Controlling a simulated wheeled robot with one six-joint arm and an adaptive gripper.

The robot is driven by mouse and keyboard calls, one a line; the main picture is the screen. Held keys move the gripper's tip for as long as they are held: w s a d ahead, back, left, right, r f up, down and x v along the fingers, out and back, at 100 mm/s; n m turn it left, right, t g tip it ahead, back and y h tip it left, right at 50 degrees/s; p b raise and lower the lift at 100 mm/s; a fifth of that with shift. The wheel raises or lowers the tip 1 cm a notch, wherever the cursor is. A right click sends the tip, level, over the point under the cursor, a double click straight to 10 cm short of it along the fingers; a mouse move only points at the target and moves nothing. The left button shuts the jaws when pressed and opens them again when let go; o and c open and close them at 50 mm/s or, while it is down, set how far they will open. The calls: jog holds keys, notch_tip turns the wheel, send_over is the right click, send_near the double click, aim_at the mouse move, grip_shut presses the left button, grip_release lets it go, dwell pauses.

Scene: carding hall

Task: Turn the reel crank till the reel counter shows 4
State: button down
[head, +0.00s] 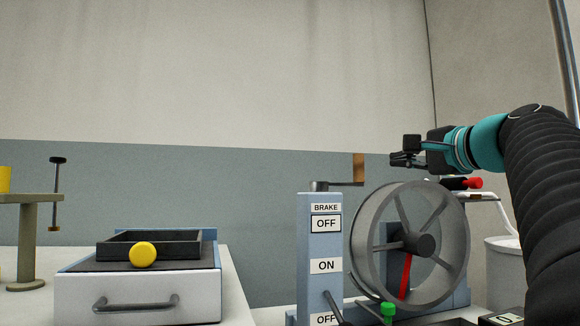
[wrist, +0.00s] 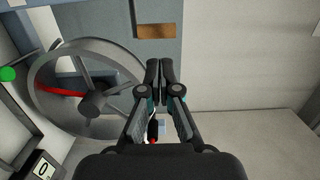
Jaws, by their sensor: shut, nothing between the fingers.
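The reel (head: 364,222) is a grey spoked wheel with one red spoke (head: 405,276) pointing down. It also shows at left in the wrist view (wrist: 44,106). A green knob (head: 388,308) sits near its lower rim; I cannot tell whether it belongs to the crank, and no crank is clear. The counter (wrist: 43,170) at the lower left of the wrist view appears to read 0. My gripper (head: 396,159) is shut and empty, above the reel in the head view. Its fingertips (wrist: 159,66) touch nothing visible and lie right of the reel in the wrist view.
A white drawer unit (head: 85,290) with a yellow ball (head: 143,255) stands at left.

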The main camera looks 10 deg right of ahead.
aim_at(361, 165)
jog(key=w, duration=0.3)
jog(key=w+a, duration=0.1)
jog(key=w, duration=0.6)
jog(key=shift+a+p, duration=0.3)
jog(key=shift+p, duration=0.05)
jog(key=shift+w, duration=0.15)
